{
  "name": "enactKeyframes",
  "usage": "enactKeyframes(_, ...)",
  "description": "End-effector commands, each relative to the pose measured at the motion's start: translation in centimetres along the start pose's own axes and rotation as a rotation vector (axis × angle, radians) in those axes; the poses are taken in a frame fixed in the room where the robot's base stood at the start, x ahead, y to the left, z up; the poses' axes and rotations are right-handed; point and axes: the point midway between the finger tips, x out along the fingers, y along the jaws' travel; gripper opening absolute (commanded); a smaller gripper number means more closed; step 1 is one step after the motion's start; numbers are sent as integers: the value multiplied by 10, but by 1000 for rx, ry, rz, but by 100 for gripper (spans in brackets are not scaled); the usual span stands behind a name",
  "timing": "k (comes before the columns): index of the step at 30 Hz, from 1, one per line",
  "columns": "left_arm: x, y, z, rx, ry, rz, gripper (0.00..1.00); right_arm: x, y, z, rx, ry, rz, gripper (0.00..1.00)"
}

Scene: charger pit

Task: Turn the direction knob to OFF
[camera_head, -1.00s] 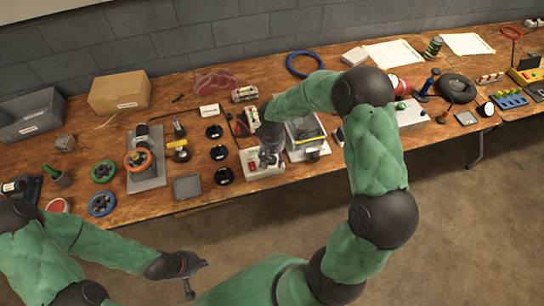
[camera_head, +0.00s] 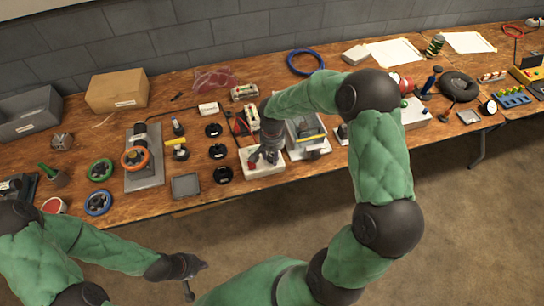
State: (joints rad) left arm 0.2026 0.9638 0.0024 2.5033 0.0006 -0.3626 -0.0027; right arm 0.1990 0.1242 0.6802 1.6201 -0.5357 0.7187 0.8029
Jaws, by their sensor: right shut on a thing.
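A small white box (camera_head: 263,170) with red parts on its top stands near the front edge of the bench. The direction knob cannot be told apart at this size; it may be hidden under my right gripper. My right gripper (camera_head: 262,160) points down onto the white box, with its fingers shut on a small part there that they mostly cover. My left gripper (camera_head: 188,282) is in front of the bench over the floor, away from everything. Its fingers are too small and dark to judge.
A grey machine (camera_head: 306,138) with a yellow part stands just right of the white box. Black round knobs (camera_head: 217,152) stand to its left, with a grey tray (camera_head: 186,186) near the front edge. The floor in front is clear.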

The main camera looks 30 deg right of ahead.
Motion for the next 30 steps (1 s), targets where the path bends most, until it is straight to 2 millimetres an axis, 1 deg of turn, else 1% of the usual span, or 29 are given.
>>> enactKeyframes(1, 4, -2, 0, 0, 0, 0, 0, 2, 0, 0, 38, 1, 0, 4)
enactKeyframes(6, 10, -4, 0, 0, 0, 0, 0, 2, 0, 0, 176, 0, -1, 4)
enactKeyframes(15, 17, -6, -1, 0, 0, 0, 0, 1, 0, 0, 351, 0, 0, 4)
enactKeyframes(21, 19, -7, -1, 0, 0, 0, 0, 1, 0, 0, 408, 0, 0, 4)
enactKeyframes(30, 19, -7, -1, 0, 0, 0, 0, 0, 0, 0, 428, -1, 0, 4)
